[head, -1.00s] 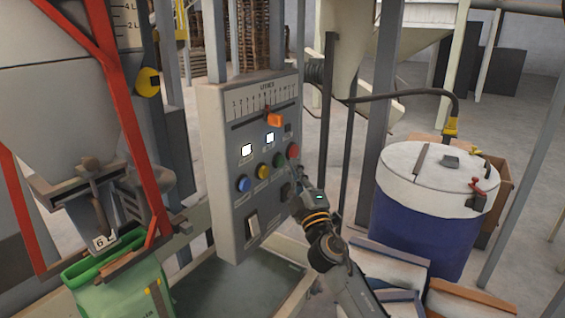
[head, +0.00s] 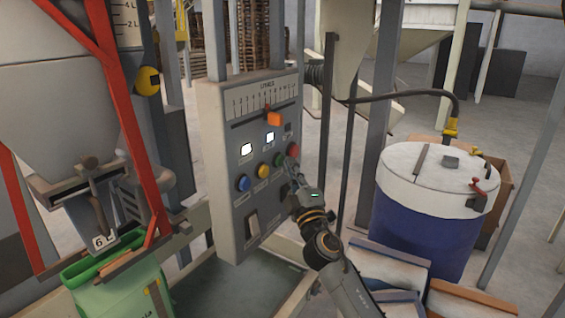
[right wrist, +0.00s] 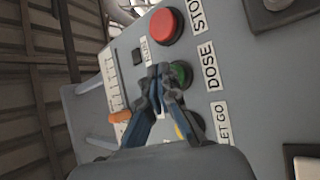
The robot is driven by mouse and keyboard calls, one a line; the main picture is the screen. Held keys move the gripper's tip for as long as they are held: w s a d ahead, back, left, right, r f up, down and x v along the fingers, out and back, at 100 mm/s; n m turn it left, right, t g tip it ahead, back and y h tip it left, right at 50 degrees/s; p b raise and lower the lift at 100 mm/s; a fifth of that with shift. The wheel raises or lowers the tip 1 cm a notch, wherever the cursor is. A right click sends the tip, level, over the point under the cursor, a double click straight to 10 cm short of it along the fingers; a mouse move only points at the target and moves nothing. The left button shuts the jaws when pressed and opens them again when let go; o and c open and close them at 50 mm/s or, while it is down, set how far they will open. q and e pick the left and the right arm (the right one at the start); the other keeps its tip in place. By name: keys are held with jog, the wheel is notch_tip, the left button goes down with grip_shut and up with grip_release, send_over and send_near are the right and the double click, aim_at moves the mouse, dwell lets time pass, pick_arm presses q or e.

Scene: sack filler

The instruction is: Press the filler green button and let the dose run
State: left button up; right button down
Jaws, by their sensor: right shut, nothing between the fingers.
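The filler's control panel (head: 240,165) stands in the middle of the head view. Its green button (head: 280,160) sits between a yellow button (head: 263,171) and a red one (head: 293,150). In the right wrist view the green button (right wrist: 180,75) is labelled DOSE and is partly hidden behind my fingers. My right gripper (head: 289,163) is shut and empty, its fingertips close to the green button; whether they touch it I cannot tell. It also shows in the right wrist view (right wrist: 158,75). My left gripper is not in view.
A green sack (head: 120,290) hangs under the hopper (head: 60,110) at left, with red frame bars beside it. A blue drum (head: 420,230) with a white lid stands at right. An orange slider (head: 274,119) sits on the panel's scale.

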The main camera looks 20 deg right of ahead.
jog(key=shift+w+a, duration=0.25)
jog(key=shift+w, duration=0.05)
dwell(0.5)
jog(key=shift+s+d, duration=0.55)
jog(key=shift+s, duration=0.2)
jog(key=s+d+p, duration=0.1)
jog(key=s+d, duration=0.2)
jog(key=s, duration=0.1)
jog(key=shift+s+d+p, duration=0.3)
jog(key=shift+s+d, duration=0.05)
jog(key=shift+s, duration=0.05)
dwell(0.7)
